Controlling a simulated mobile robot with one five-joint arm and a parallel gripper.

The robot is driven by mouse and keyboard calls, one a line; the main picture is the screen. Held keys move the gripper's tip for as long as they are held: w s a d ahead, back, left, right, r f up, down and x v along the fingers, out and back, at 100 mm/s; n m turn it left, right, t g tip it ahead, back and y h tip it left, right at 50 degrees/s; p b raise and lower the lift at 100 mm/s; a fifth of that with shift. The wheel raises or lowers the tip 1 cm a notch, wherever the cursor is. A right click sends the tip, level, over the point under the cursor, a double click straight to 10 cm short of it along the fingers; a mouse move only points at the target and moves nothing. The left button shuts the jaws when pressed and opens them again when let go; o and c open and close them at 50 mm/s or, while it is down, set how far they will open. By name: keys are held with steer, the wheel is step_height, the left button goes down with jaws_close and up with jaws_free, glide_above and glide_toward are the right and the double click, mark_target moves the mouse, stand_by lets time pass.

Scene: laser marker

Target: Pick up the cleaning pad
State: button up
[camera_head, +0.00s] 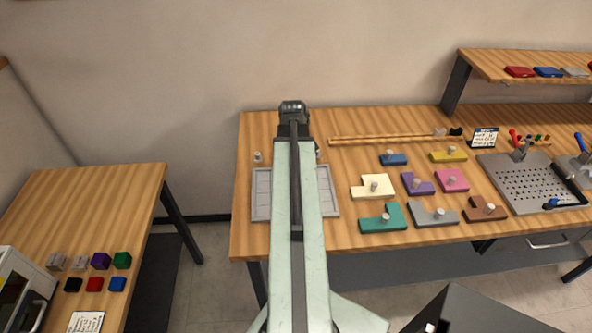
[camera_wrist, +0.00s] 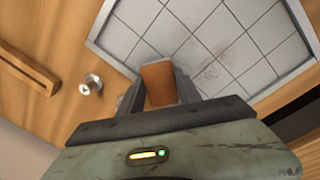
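The cleaning pad appears to be the orange-brown block (camera_wrist: 158,84) in the wrist view. It sits between the two fingers of my gripper (camera_wrist: 160,88), and both fingers seem to touch its sides. I cannot tell whether it is raised or rests on a surface. In the head view my arm hides the pad and the fingertips; only the dark wrist end shows, over the back of the workbench.
A grey-framed tiled panel (camera_head: 261,194) lies on the workbench (camera_head: 243,235), partly behind my arm. In the wrist view, its tiles (camera_wrist: 240,40) show brown smudges. A small metal knob (camera_wrist: 91,84) stands beside it. Coloured knobbed blocks (camera_head: 383,217) lie to the right.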

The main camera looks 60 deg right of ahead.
jaws_close()
step_height(320, 180, up, 10)
steer(key=p, duration=1)
